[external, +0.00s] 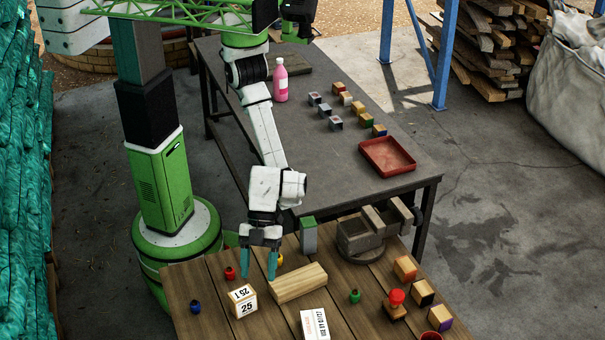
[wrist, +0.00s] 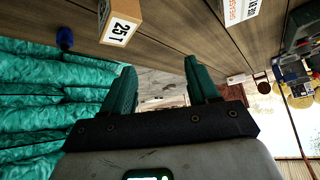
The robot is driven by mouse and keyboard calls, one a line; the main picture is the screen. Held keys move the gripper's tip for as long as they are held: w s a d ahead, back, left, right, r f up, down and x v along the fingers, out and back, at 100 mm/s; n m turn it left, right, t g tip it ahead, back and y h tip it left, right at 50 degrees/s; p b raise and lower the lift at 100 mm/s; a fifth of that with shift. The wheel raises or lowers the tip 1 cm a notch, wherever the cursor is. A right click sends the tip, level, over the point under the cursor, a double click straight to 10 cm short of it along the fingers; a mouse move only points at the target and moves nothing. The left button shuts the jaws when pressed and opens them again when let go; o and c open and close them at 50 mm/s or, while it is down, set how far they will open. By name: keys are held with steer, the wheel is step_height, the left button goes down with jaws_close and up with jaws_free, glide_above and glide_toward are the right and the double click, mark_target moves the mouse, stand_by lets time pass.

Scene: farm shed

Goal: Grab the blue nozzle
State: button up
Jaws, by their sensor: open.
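The blue nozzle (external: 195,307) stands on the wooden table near its left front edge, left of a small box marked 25. It also shows in the wrist view (wrist: 65,38), at the upper left beside the same box. My gripper (external: 258,270) is open and empty above the table, to the right of and farther back than the blue nozzle. Its teal fingers (wrist: 160,68) are spread apart in the wrist view, with nothing between them. Nothing hides the nozzle in either view.
The box marked 25 (external: 243,301) stands between the nozzle and a wooden block (external: 299,283). A red nozzle (external: 230,272), a yellow one (external: 280,260) and a green one (external: 354,296) stand nearby. A white box (external: 314,323) and a vise (external: 360,238) are farther right.

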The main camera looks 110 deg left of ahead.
steer(key=s+d+f+m+g+y+p, duration=0.1)
steer(key=s+d+m+g+y, duration=0.2)
steer(key=s, duration=1.1)
steer(key=n, duration=0.1)
glide_above(195, 301)
steer(key=a, duration=0.3)
step_height(195, 301, down, 5)
steer(key=shift+t, duration=0.5)
steer(key=shift+d+p+x, duration=0.2)
steer(key=shift+p+x, duration=0.5)
steer(key=shift+x, duration=2.35)
steer(key=shift+r, duration=0.1)
jaws_close()
steer(key=shift+r, duration=0.1)
